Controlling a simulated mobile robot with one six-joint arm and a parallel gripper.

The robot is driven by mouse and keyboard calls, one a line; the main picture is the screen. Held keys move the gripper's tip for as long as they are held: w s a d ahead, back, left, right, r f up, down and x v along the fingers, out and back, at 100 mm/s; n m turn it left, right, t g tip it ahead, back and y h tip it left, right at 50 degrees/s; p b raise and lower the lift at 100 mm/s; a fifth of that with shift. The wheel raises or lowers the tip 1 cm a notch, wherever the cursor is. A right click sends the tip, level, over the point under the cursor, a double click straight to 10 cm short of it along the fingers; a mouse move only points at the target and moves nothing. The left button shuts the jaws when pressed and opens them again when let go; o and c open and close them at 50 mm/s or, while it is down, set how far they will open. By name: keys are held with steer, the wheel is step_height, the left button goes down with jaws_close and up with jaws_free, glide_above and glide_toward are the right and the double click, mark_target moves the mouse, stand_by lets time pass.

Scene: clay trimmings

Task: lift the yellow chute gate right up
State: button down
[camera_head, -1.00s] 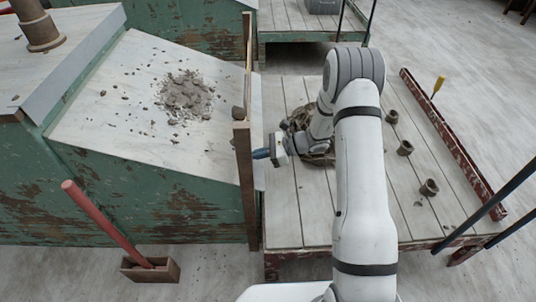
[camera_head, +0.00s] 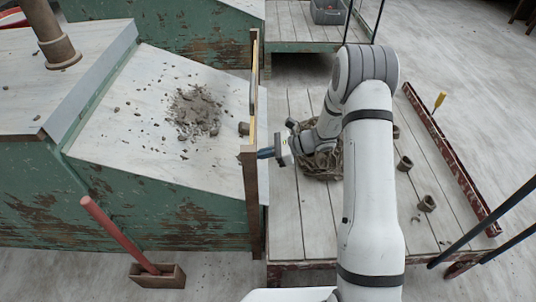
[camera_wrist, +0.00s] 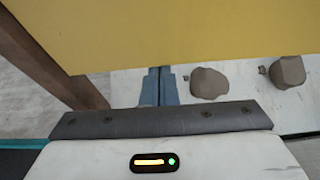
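The yellow chute gate (camera_wrist: 180,30) fills the upper part of the wrist view as a flat panel, its lower edge slanting slightly. In the head view it shows nearly edge-on as a thin yellow strip (camera_head: 253,98) between wooden posts at the chute's lower end. My gripper (camera_wrist: 159,70) has its two blue fingers side by side with only a thin line between them. Their tips meet the panel's lower edge in the picture; I cannot tell whether they touch it. In the head view my gripper (camera_head: 264,153) is beside the near wooden post (camera_head: 250,185), partly hidden.
Clay trimmings (camera_head: 196,110) lie on the sloping chute board (camera_head: 125,130). Clay lumps (camera_wrist: 209,83) show below the gate in the wrist view. A heap (camera_head: 320,165) lies on the plank platform (camera_head: 290,215) behind my wrist. A red-handled tool (camera_head: 115,232) leans in a small box (camera_head: 158,277).

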steer(key=shift+w+r, duration=0.2)
steer(key=shift+r, duration=0.3)
steer(key=shift+w+r, duration=0.15)
steer(key=shift+r, duration=0.35)
steer(key=f+p+v, duration=0.2)
steer(key=v, duration=0.7)
steer(key=shift+s+d+p, duration=0.3)
steer(key=shift+s+d, duration=0.05)
steer(key=shift+d, duration=0.25)
steer(key=shift+r, duration=0.1)
